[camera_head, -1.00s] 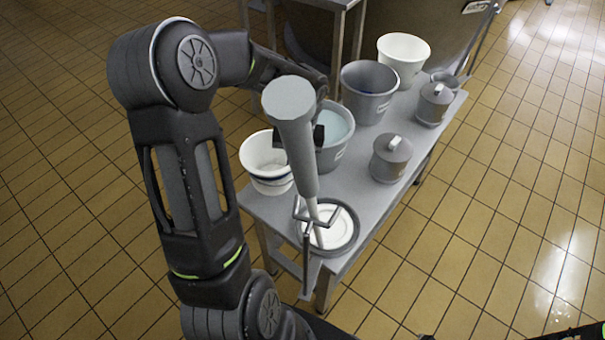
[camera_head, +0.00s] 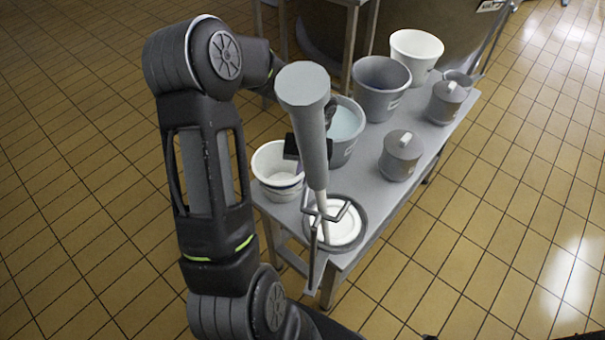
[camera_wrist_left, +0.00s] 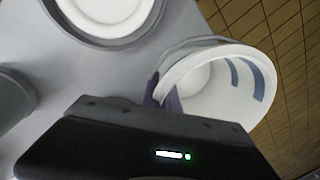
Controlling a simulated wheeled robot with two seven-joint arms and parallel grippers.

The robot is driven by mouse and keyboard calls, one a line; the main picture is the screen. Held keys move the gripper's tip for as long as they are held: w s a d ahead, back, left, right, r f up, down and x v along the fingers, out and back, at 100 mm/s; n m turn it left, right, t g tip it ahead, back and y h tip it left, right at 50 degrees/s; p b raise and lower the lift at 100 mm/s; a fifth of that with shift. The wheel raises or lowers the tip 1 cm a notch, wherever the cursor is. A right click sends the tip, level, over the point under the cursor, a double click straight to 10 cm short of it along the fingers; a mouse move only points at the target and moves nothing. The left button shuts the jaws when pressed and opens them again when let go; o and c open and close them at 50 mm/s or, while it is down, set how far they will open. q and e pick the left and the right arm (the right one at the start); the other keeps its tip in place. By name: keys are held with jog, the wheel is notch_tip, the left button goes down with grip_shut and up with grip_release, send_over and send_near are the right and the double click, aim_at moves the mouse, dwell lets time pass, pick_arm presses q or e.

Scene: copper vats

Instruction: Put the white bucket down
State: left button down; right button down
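The white bucket (camera_head: 269,187) is at the near left corner of the metal table (camera_head: 372,205), below my left gripper (camera_head: 300,147). In the left wrist view the same bucket (camera_wrist_left: 205,112) shows its open mouth, blue marks on its wall and a thin wire handle. The fingers of my left gripper (camera_wrist_left: 162,95) meet the bucket's rim and appear closed on it. The tall grey tool partly hides this gripper in the head view. Whether the bucket's base bears on the table top cannot be told. My right gripper is not in view.
A tall grey tool (camera_head: 312,130) stands over a round dish (camera_head: 360,238) beside the bucket. A grey bucket of pale blue liquid (camera_head: 340,152), another grey bucket (camera_head: 378,98), a second white bucket (camera_head: 422,48) and lidded pots (camera_head: 400,160) crowd the table.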

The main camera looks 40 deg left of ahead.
pick_arm(q)
jog(key=shift+f, duration=0.15)
jog(key=c, duration=1.6)
grip_release()
jog(key=shift+c, duration=0.2)
jog(key=shift+r, duration=0.3)
notch_tip(320, 180, up, 12)
jog(key=d+p, duration=0.1)
jog(key=shift+w+f, duration=0.15)
jog(key=shift+w, duration=0.3)
jog(key=shift+o, duration=0.4)
